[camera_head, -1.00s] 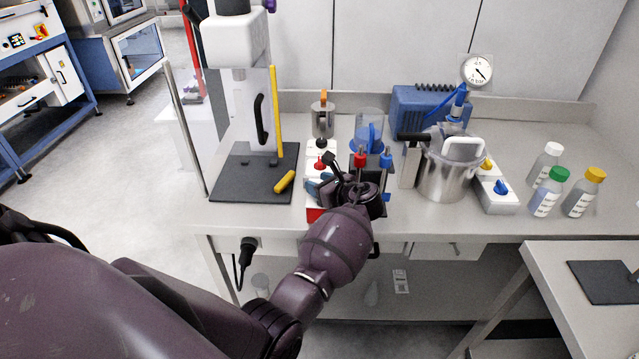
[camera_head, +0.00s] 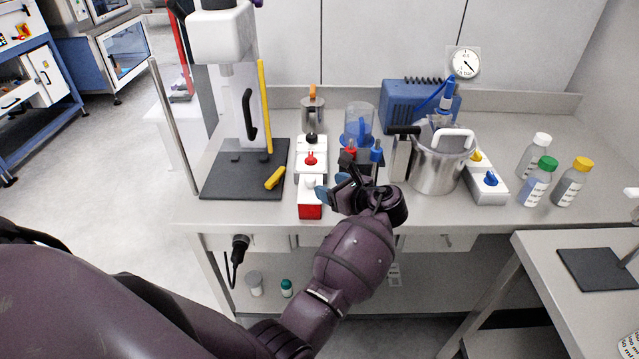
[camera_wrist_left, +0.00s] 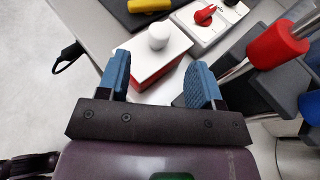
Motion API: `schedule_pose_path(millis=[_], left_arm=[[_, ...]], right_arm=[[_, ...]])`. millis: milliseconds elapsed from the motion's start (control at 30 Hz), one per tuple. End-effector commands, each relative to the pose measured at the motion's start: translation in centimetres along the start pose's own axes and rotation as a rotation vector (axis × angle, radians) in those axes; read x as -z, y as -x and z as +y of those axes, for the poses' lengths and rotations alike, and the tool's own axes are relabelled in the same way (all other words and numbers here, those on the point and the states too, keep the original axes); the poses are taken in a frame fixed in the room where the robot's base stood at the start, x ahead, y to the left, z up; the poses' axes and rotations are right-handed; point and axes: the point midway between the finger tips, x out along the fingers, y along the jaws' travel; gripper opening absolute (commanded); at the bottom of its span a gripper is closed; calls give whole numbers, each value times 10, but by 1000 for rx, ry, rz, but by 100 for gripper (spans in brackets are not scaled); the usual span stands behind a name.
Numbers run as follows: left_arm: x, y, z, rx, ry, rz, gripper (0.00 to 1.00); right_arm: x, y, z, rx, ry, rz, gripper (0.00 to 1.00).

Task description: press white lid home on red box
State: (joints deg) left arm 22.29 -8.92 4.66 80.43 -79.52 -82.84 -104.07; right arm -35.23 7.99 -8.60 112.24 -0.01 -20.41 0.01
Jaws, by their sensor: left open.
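The red box (camera_head: 310,211) stands near the front edge of the bench, with the white lid (camera_head: 306,192) on top of it. In the left wrist view the white lid (camera_wrist_left: 137,46) has a round white knob (camera_wrist_left: 158,35), and a strip of the red box (camera_wrist_left: 163,70) shows below the lid. I cannot tell whether the lid is fully seated. My left gripper (camera_head: 324,188) is open and empty, just right of the box. In the left wrist view its blue fingers (camera_wrist_left: 160,72) are spread, with box and lid beyond and between them. My right gripper is not in view.
A white switch box with a red knob (camera_head: 311,160) stands right behind the red box. A black stand base (camera_head: 235,180) with a yellow piece lies to the left. A beaker, a steel pot (camera_head: 440,172) and several bottles stand to the right.

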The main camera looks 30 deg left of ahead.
Motion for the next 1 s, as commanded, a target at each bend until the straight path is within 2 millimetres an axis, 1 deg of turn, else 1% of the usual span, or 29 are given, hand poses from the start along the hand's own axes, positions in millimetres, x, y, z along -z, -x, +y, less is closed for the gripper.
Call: schedule_pose_path(millis=[33, 100, 300, 833, 933, 1000], left_arm=[[0, 7, 0, 2, 1, 1, 60], [0, 14, 0, 2, 0, 1, 60], [0, 24, 0, 0, 0, -1, 60], [0, 25, 0, 0, 4, -1, 60], [-1, 25, 0, 3, 46, -2, 60], [-1, 25, -4, 25, 114, -4, 60]], right_arm=[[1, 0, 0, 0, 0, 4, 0], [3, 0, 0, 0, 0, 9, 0], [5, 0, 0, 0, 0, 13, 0], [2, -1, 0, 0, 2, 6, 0], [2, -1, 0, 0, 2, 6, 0], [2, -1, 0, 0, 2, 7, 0]])
